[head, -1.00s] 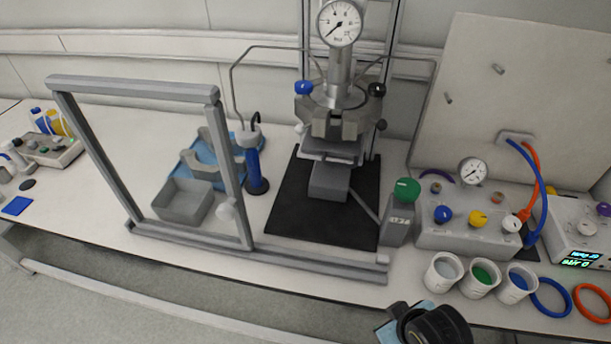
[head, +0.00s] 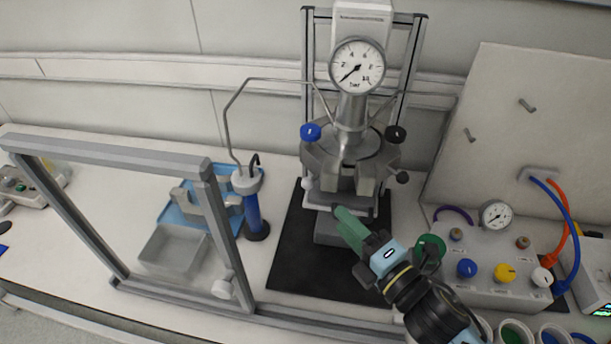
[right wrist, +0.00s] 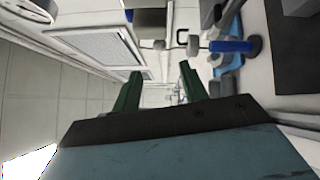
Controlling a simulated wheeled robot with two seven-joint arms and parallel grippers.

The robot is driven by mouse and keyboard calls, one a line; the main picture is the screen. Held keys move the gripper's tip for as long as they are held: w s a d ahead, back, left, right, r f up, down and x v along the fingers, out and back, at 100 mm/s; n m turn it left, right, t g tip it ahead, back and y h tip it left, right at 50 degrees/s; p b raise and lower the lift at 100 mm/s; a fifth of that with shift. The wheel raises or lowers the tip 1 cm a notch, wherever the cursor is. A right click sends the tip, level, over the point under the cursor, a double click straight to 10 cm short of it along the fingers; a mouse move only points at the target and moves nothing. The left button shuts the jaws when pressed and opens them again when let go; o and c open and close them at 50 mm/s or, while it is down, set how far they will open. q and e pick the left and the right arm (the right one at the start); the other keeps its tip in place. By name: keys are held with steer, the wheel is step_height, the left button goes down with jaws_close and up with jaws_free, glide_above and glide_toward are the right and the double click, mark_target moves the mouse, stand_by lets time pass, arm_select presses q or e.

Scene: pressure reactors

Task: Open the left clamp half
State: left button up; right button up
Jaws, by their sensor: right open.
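The pressure reactor (head: 350,110) stands at centre in the head view, with a round gauge on top. A grey clamp ring surrounds its head; its left half (head: 318,168) is beneath the blue knob (head: 311,132), and its right half (head: 382,162) is beneath the black knob. My right gripper (head: 347,226) has green fingers and is in front of and below the clamp, apart from the left half in the picture. In the right wrist view its two fingers (right wrist: 161,80) are spread with nothing between them. My left gripper is out of view.
A grey frame with upright posts (head: 215,225) stands at the left front. Behind it are a blue tray (head: 175,214) with grey parts, a grey bin (head: 172,248) and a blue cylinder (head: 253,215). A control box (head: 480,275) with knobs and hoses is at right.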

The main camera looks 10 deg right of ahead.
mark_target(311, 188)
steer(key=p+x, duration=0.2)
steer(key=x, duration=1)
steer(key=shift+w+a, duration=0.1)
steer(key=shift+w, duration=0.2)
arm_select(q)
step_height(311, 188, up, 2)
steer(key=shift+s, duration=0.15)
arm_select(e)
jaws_close()
